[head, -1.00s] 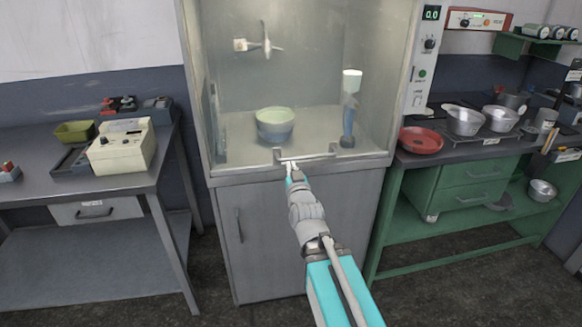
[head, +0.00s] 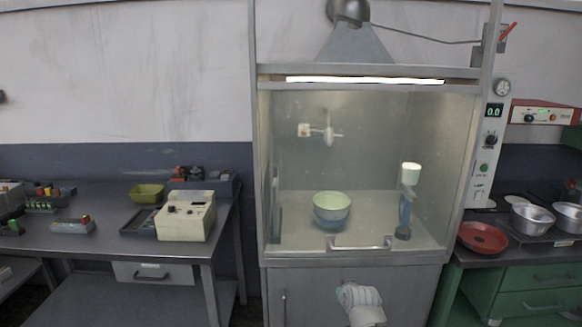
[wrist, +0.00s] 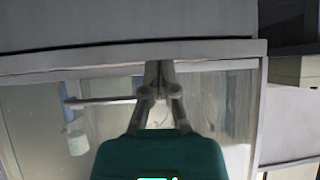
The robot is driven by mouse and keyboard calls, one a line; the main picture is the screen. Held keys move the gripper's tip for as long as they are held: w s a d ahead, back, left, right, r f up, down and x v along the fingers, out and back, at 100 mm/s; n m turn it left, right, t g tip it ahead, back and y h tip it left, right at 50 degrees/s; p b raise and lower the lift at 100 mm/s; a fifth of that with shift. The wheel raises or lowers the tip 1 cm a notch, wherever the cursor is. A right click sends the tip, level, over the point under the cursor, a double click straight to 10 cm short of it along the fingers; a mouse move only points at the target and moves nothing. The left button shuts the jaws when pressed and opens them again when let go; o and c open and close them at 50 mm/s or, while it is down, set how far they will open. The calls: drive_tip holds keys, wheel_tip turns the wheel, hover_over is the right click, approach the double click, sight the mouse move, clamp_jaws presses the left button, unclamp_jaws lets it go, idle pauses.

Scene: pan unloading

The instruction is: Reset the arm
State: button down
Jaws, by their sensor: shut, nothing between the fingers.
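My gripper (wrist: 158,68) is shut and empty in the wrist view, in front of the fume hood. Its fingertips overlap the hood's front edge in that view; I cannot tell whether they touch it. In the head view only a pale part of my arm shows at the bottom, in front of the cabinet, and the fingers cannot be made out. The hood's front handle (head: 345,247) sits low, at the sill, and also shows in the wrist view (wrist: 98,101).
Inside the hood stand a green and blue bowl (head: 332,209) and a white-topped blue stand (head: 406,205). A grey bench (head: 90,225) with a cream device (head: 185,216) is left. A red pan (head: 483,238) and metal pots (head: 533,219) are right.

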drive_tip(key=s+d+g+h+p, duration=0.1)
drive_tip(key=s+g+p, duration=0.4)
drive_tip(key=s+g, duration=0.5)
drive_tip(key=s+d+f, duration=0.1)
drive_tip(key=s, duration=0.4)
drive_tip(key=shift+m, duration=0.4)
